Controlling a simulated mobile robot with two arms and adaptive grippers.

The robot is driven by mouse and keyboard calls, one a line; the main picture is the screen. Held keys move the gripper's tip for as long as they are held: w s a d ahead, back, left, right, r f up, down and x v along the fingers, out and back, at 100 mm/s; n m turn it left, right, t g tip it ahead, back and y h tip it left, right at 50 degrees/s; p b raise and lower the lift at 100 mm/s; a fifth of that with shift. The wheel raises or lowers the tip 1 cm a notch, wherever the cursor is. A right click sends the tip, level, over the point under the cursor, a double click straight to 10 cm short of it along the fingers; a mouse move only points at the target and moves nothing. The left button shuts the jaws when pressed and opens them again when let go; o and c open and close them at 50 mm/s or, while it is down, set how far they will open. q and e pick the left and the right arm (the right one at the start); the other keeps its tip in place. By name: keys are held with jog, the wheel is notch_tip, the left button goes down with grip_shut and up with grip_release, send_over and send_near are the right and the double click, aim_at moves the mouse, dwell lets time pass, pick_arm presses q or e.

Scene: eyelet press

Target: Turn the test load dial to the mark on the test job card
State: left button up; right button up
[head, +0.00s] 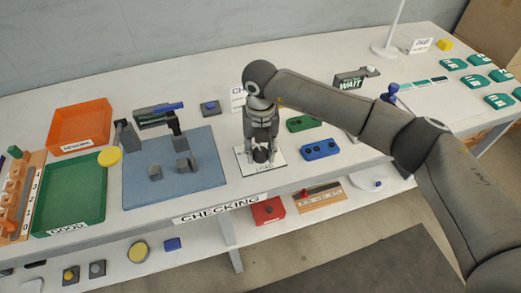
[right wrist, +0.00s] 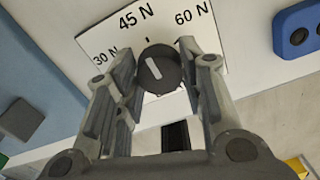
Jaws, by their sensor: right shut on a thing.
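The test load dial is a dark round knob (right wrist: 160,74) with a white pointer line, on a white plate (right wrist: 232,22) printed 30 N, 45 N and 60 N. The pointer leans to the upper left, close to the short tick under 45 N. My right gripper (right wrist: 157,66) is shut on the knob, a finger on each side. In the head view the right gripper (head: 261,148) comes down from above onto the plate (head: 245,168) marked LOAD. I cannot make out the test job card's mark. My left gripper is not in view.
Left of the plate is a blue mat (head: 205,178) with grey blocks and a small device. Green (head: 304,123) and blue (head: 320,150) blocks with holes lie close on the right. An orange tray (head: 80,125) and a green tray (head: 75,195) stand far left.

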aim_at(260, 151)
dwell(0.5)
jog(key=o, duration=1)
notch_tip(260, 151, up, 12)
dwell(0.3)
